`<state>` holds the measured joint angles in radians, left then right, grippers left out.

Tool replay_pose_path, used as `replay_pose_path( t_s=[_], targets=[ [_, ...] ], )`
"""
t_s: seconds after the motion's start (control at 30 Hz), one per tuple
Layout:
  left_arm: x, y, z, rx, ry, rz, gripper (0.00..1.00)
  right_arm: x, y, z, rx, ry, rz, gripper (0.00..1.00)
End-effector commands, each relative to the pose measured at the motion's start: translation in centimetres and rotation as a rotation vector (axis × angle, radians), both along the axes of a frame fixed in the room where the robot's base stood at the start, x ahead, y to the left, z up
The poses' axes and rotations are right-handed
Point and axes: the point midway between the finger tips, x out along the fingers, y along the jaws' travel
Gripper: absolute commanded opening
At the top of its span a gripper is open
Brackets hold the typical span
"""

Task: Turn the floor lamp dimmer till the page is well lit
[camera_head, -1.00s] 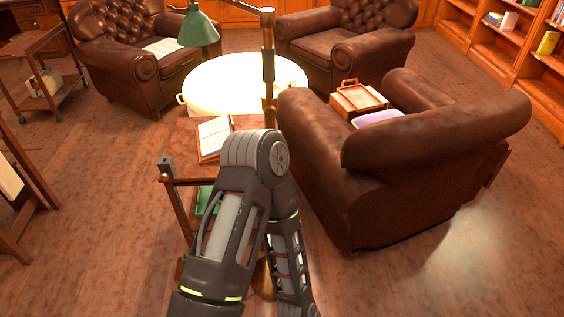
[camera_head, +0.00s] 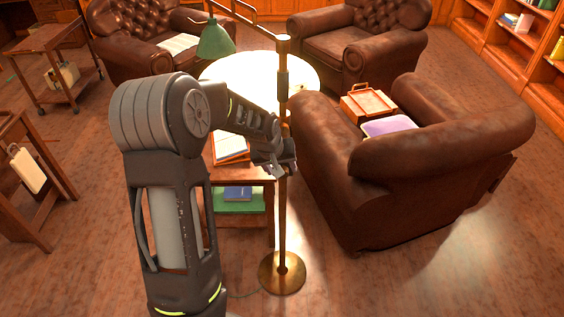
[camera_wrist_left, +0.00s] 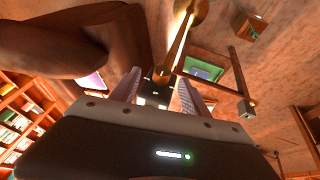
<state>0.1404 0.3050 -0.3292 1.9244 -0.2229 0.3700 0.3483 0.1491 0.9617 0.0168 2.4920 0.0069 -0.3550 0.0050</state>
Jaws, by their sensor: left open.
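The floor lamp has a brass pole (camera_head: 282,215), a round base (camera_head: 282,273) and a green shade (camera_head: 215,40). Its pole also shows in the left wrist view (camera_wrist_left: 181,38). My left gripper (camera_head: 283,171) is at the pole, about mid-height in the head view. In the left wrist view, my left gripper (camera_wrist_left: 160,88) is open, with a small dark block, apparently the dimmer (camera_wrist_left: 161,76), between its fingers. I cannot tell whether they touch it. The open book with the page (camera_head: 231,147) lies on the side table (camera_head: 258,172), partly behind my arm. My right gripper is not in view.
A leather armchair (camera_head: 360,185) stands close to the right of the lamp, with a purple cushion (camera_head: 388,126). Wooden trolleys (camera_head: 50,60) stand at the left. The floor around the lamp base is open.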

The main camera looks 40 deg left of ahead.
Motion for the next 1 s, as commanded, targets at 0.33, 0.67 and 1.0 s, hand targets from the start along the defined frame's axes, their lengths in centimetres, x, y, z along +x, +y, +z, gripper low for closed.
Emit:
replay_pose_path(
  t_s=[0.33, 0.67, 1.0],
  targets=[
    [0.0, 1.3, 1.5, 0.007, -0.007, 0.026, 0.54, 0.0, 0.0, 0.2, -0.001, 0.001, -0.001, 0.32],
    [0.8, 1.4, -0.5, 0.007, -0.003, 0.024, 0.54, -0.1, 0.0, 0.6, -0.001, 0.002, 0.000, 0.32],
    [2.9, 1.9, -4.9, 0.006, -0.004, 0.025, 0.54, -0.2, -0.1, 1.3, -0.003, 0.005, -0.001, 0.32]
  ],
)
